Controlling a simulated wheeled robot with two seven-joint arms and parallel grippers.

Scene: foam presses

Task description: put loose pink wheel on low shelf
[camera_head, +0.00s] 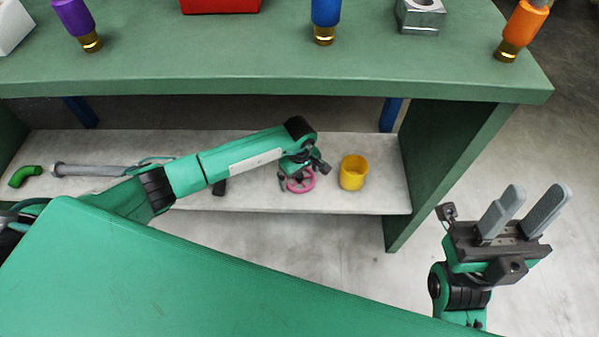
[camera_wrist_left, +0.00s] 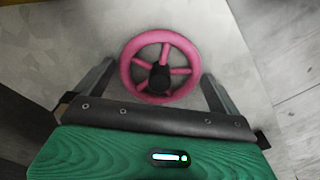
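The pink wheel (camera_head: 301,191) has spokes and a black hub. In the head view it is at the low shelf (camera_head: 235,198), left of a yellow cup, partly hidden by my left wrist. My left gripper (camera_head: 297,183) is over it from above. In the left wrist view the wheel (camera_wrist_left: 191,60) lies flat to the camera between the two spread fingers (camera_wrist_left: 158,75), with a gap on each side. The fingers do not touch its rim. My right gripper (camera_head: 536,207) is open and empty, right of the bench, fingers pointing up.
The yellow cup (camera_head: 353,173) stands close to the right of the wheel. A grey rod (camera_head: 95,169) and a green bent piece (camera_head: 25,175) lie at the shelf's left. The green worktop (camera_head: 200,65) overhangs the shelf, and a side panel (camera_head: 450,150) closes its right end.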

